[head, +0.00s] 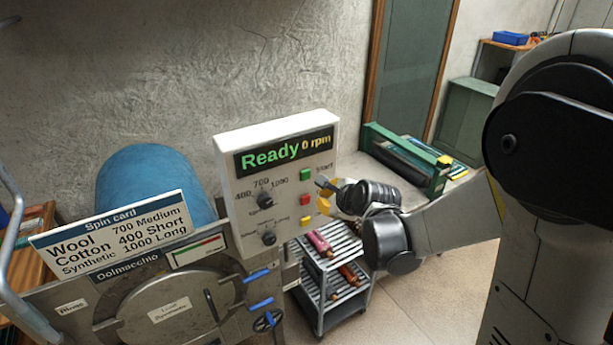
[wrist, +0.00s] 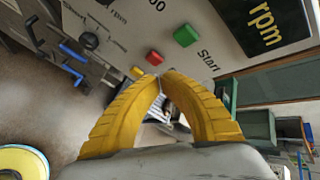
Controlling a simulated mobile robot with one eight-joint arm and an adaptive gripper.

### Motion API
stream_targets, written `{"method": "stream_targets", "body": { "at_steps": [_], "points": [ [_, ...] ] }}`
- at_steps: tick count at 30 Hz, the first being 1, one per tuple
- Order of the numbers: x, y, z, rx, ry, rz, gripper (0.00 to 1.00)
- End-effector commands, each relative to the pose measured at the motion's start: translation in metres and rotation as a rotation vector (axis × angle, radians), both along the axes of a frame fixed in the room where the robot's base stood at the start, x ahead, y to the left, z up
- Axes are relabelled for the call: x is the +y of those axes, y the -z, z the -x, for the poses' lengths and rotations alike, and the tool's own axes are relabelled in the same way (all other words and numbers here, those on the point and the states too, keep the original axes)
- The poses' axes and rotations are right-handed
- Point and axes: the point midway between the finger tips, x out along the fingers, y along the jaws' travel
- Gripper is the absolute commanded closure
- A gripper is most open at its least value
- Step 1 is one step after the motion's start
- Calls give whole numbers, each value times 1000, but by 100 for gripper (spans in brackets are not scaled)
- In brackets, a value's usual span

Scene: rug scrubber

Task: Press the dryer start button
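The control panel (head: 232,195) is a white box whose screen (head: 283,152) reads "Ready 0 rpm". A green button (head: 306,174) sits beside the word "Start". It also shows in the wrist view (wrist: 186,35). A red button (head: 306,200) and a yellow button (head: 305,221) sit below it. My gripper (head: 322,190) is in front of the panel's right side, close to the buttons. In the wrist view, my gripper's yellow fingertips (wrist: 164,75) meet with nothing between them. They appear nearest the red button (wrist: 155,58), with the green one a little farther up; contact cannot be told.
Two knobs (head: 269,238) sit on the panel's left. A spin card (head: 115,235) stands above the steel dryer front (head: 185,305). A blue drum (head: 155,183) is behind it. A wheeled rack (head: 330,290) with rolled items stands below my gripper. A green-framed machine (head: 410,160) is behind.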

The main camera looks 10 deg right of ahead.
Motion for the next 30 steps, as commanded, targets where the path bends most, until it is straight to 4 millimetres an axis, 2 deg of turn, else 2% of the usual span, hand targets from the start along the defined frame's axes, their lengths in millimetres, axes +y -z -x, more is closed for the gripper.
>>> {"method": "stream_targets", "body": {
  "at_steps": [6, 12, 18, 30],
  "points": [
    [10, -1, -31, 0, -2, 1, 100],
    [16, 1, -49, 1, -1, 1, 100],
    [18, 0, -56, 1, -1, 1, 100],
    [18, 0, -56, 0, -1, 1, 100]
  ]
}}
